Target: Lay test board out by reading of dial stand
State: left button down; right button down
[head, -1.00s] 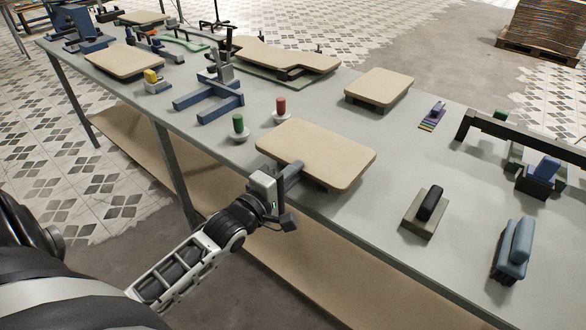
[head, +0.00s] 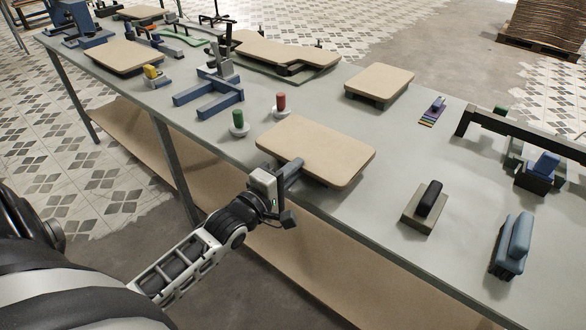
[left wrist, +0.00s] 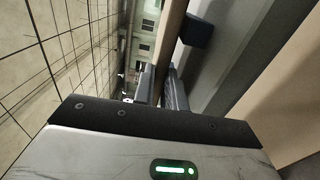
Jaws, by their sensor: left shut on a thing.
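A tan board (head: 315,148) with rounded corners is at the front edge of the table, and I take it to be the test board. My left gripper (head: 291,176) is shut on its near left edge. In the left wrist view the board shows as a narrow brown strip (left wrist: 172,40) between the fingers (left wrist: 163,88). A blue forked stand (head: 212,92) with a dark upright post is farther back to the left. It may be the dial stand, but no dial reading can be made out. My right gripper is not in view.
Behind the held board stand a green peg (head: 238,121) and a red peg (head: 281,103) on pale round bases. Another tan board (head: 380,83) lies behind. A black-handled block (head: 428,205) and a blue-grey block (head: 514,245) stand to the right. Grey tabletop between them is clear.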

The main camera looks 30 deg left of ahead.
pick_arm(q)
jog(key=shift+f+b, duration=0.4)
jog(key=shift+f, duration=0.2)
dwell(0.6)
jog(key=c, duration=1.5)
grip_release()
jog(key=shift+f, duration=0.15)
jog(key=shift+s+a+f+p, duration=0.15)
jog(key=shift+s+p, duration=0.65)
jog(key=shift+s, duration=0.7)
jog(key=shift+s+a+r+p, duration=0.1)
jog(key=shift+s+p, duration=0.7)
jog(key=shift+s, duration=0.7)
